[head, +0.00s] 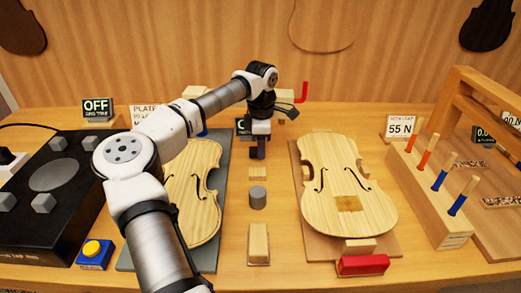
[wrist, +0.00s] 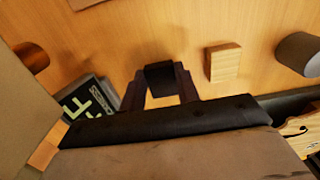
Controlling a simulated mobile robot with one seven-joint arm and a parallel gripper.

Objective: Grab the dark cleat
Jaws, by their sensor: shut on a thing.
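My gripper (head: 260,154) points down at the bench between the two violin bodies. In the wrist view my gripper (wrist: 160,88) has one finger on each side of the dark cleat (wrist: 160,76), a small near-black block, and is shut on it. I cannot tell whether the cleat touches the bench. In the head view I cannot make the cleat out apart from the dark fingers.
A pale wood block (head: 257,173) and a grey cylinder (head: 257,197) stand close in front of my gripper. A violin body (head: 345,190) lies to the right, another (head: 197,185) to the left. A small dark display (head: 242,128) is just left of my gripper.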

